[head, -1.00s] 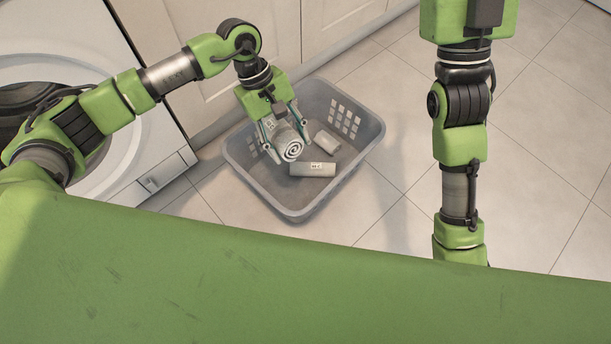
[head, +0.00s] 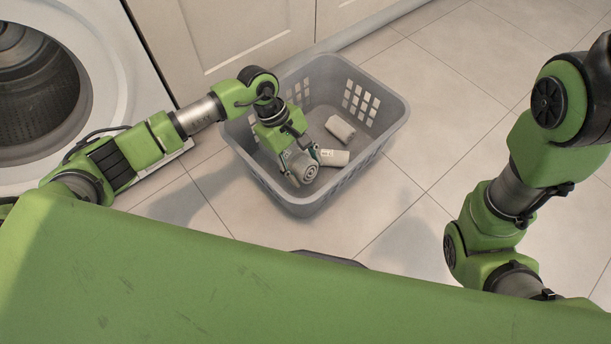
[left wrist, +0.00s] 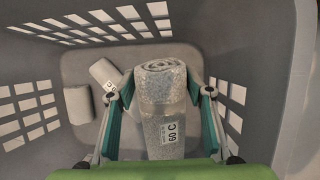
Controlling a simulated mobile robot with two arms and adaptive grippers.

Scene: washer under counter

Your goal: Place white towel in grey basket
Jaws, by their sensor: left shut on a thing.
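The white towel is a rolled, greyish-white bundle (head: 304,168) with a spiral end. It also shows in the left wrist view (left wrist: 163,118), with a "60 C" label. My left gripper (head: 296,155) is shut on it, with one teal finger on each side in the left wrist view (left wrist: 161,90). The grey basket (head: 390,125) stands on the floor, and its slotted wall shows in the left wrist view (left wrist: 265,60). The towel is held within the basket's opening; I cannot tell whether it touches the bottom. My right gripper is out of view; only that arm shows.
Two other pale rolls lie in the basket, one farther back (head: 340,129) and one beside the held towel (head: 333,157). An open washer (head: 110,85) stands at left, with cabinet doors (head: 240,35) behind the basket. Tiled floor (head: 440,130) is clear at right.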

